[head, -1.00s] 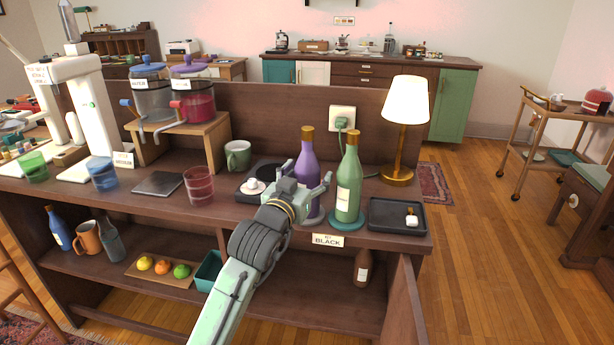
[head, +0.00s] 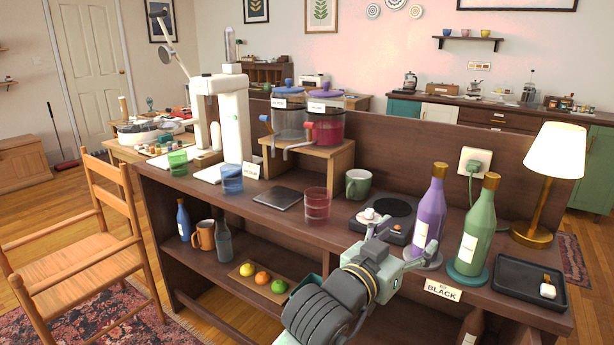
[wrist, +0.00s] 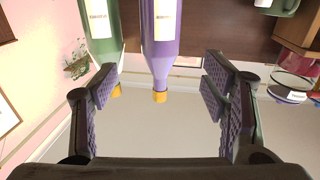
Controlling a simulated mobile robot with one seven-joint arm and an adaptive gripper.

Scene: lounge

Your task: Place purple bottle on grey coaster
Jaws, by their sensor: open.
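The purple bottle (head: 430,208), with a gold cap and pale label, stands upright on the counter.
A green bottle (head: 476,232) stands close to the right on a teal coaster (head: 467,278). A black tray (head: 515,287) and lamp (head: 553,170) are farther right. A hot plate (head: 369,224) and green mug (head: 358,184) stand to the left. A raised panel backs the counter.

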